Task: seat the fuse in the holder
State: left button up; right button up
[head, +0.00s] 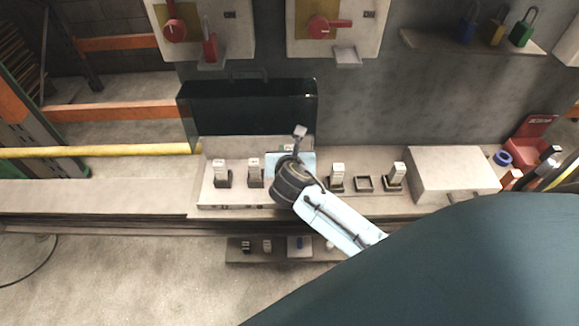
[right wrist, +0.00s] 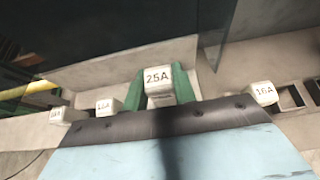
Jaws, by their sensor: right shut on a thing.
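A fuse marked 25A (right wrist: 159,80) stands between the two green fingers of my right gripper (right wrist: 160,88), which is shut on it. In the head view my own wrist hides this fuse, the fingers and the spot below them, so I cannot tell if it is in a holder or above one. An empty holder (head: 364,184) shows to the right of my wrist, between two holders with white fuses (head: 338,175) and (head: 397,174). Two more fuses (head: 221,173) and (head: 255,172) stand in holders to the left. My left gripper is not in view.
A dark see-through cover (head: 240,110) stands behind the holder row. A pale box (head: 455,172) is at its right end. A low shelf (head: 275,257) with several small pieces lies in front. Red-handled switch boxes (head: 350,15) hang on the wall above.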

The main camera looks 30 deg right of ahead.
notch_tip(320, 180, down, 5)
jog(key=shift+r+b, duration=0.15)
jog(key=shift+b, duration=0.45)
jog(key=o, duration=1)
jog(key=shift+f, duration=0.2)
jog(key=shift+r, duration=0.2)
jog(key=p+v, duration=0.2)
jog(key=v, duration=1)
